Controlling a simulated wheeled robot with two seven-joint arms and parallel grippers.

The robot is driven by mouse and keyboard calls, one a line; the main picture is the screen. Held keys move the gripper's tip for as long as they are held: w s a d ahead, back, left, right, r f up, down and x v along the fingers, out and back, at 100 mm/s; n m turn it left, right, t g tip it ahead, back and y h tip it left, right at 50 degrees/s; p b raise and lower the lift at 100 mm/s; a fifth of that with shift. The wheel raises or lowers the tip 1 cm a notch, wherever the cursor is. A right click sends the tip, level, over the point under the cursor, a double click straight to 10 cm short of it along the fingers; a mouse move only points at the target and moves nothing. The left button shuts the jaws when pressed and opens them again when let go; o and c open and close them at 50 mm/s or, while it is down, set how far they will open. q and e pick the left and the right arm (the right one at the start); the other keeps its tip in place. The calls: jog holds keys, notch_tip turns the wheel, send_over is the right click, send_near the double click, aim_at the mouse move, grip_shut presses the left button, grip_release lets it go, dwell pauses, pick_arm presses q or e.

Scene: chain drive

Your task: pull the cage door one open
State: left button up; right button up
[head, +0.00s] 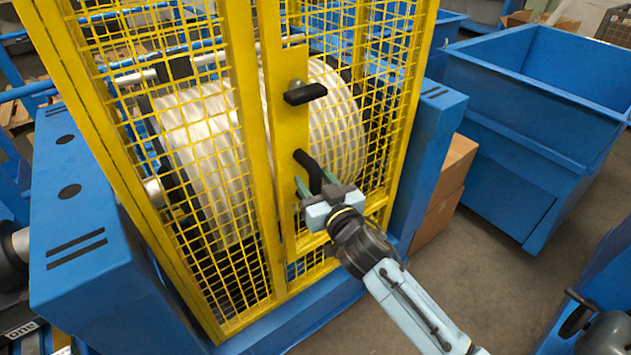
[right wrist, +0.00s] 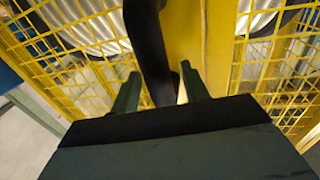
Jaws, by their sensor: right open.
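The yellow mesh cage door (head: 290,130) stands upright in front of large pale ribbed drums. It looks closed against the yellow frame post beside it. A black latch knob (head: 305,93) sits on its yellow plate, with a black bar handle (head: 308,168) below it. My right gripper (head: 316,186) is at the lower end of this handle. In the right wrist view the handle (right wrist: 148,50) runs down between the two open fingers (right wrist: 160,92). I cannot tell whether a finger touches it. My left gripper is not in view.
A blue machine housing (head: 95,215) flanks the cage at left, with another blue block (head: 432,140) at right. Cardboard boxes (head: 450,180) and a big blue bin (head: 530,120) stand further right. Grey floor (head: 470,270) is clear between the cage and the bin.

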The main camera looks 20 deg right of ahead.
jog(key=shift+c, duration=0.5)
grip_shut()
jog(key=shift+s, duration=0.1)
